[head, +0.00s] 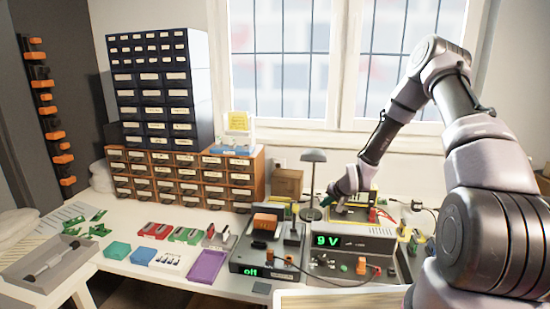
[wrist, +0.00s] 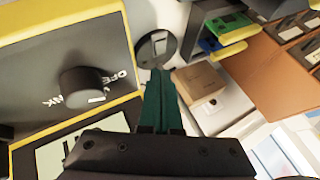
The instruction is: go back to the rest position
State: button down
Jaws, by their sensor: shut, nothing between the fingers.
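My gripper (head: 329,197) is at the far end of my arm, over the back of the bench in the head view. It is beside the grey lamp and at the left end of the yellow-edged instrument (head: 358,200). In the wrist view the two green fingers (wrist: 160,85) are together with nothing between them. The instrument's dark face with a black knob (wrist: 85,88) fills the left of that view, close to the fingers. Whether the fingers touch anything is hard to tell.
The lamp (head: 314,157) stands close to my gripper; a round dark base (wrist: 155,48) shows past the fingertips. A cardboard box (head: 287,183) is behind. In front are a 9 V supply (head: 350,258), a second display unit (head: 262,262) and small trays. Drawer cabinets (head: 180,178) fill the back left.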

jog(key=s+d+r+h, duration=0.15)
jog(key=s+r, duration=0.25)
jog(key=r, duration=0.6)
jog(key=s+d+r+n+h, duration=0.1)
jog(key=s+d+r, duration=0.15)
jog(key=r, duration=0.85)
jog(key=s+d+r+h, duration=0.15)
jog(key=s+r, duration=0.35)
jog(key=r, duration=0.5)
jog(key=s+r+y, duration=0.1)
jog(key=s+r, duration=0.6)
jog(key=s, duration=0.5)
jog(key=s+r+y, duration=0.1)
jog(key=s+r, duration=0.6)
jog(key=s, duration=0.6)
jog(key=shift+s+a+m, duration=0.2)
jog(key=shift+a+m, duration=0.2)
jog(key=shift+a, duration=0.05)
